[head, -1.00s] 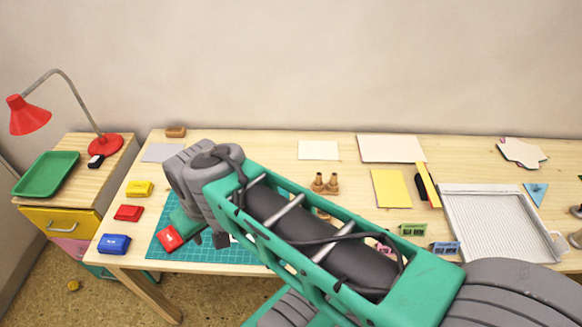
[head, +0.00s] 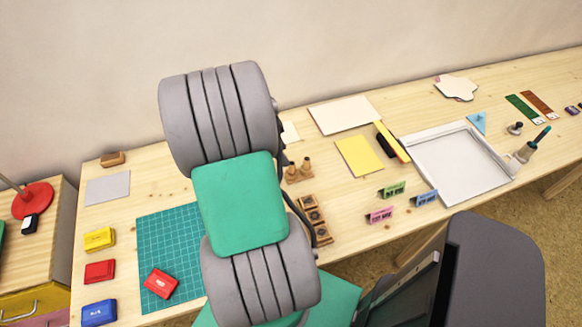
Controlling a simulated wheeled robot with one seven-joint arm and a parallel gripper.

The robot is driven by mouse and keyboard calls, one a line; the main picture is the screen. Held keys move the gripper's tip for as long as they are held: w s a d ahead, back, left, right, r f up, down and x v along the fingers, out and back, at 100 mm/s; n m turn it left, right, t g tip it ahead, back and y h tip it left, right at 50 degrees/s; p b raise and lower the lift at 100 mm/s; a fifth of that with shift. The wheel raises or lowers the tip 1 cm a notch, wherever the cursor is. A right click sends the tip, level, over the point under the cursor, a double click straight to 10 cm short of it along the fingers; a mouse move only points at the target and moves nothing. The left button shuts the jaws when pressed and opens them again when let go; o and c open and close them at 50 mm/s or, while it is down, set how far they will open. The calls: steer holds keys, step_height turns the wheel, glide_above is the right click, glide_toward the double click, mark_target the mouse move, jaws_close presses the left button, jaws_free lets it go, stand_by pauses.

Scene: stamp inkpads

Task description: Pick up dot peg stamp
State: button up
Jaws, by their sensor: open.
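Two small wooden peg stamps stand upright side by side near the middle of the table, a left one (head: 292,173) and a right one (head: 306,166). I cannot tell which of them bears the dot. They stand just right of my arm, and neither is held as far as I can see. My arm's grey and green links fill the middle of the head view. My gripper is hidden behind them, so its place relative to the pegs does not show.
Wooden block stamps (head: 316,217) lie in front of the pegs. Red (head: 100,271), yellow (head: 99,238) and blue (head: 99,312) inkpads line the left, beside a green cutting mat (head: 155,232) with a red inkpad (head: 161,283) on it. A white tray (head: 408,150) stands right.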

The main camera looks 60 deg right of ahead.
mark_target(292, 163)
steer(key=b+x, duration=0.2)
steer(key=x, duration=0.2)
steer(key=b+x, duration=0.1)
steer(key=x, duration=0.2)
steer(key=shift+s+f+b, duration=0.3)
steer(key=shift+s+b, duration=0.05)
steer(key=shift+r, duration=0.1)
steer(key=shift+c, duration=0.5)
jaws_close()
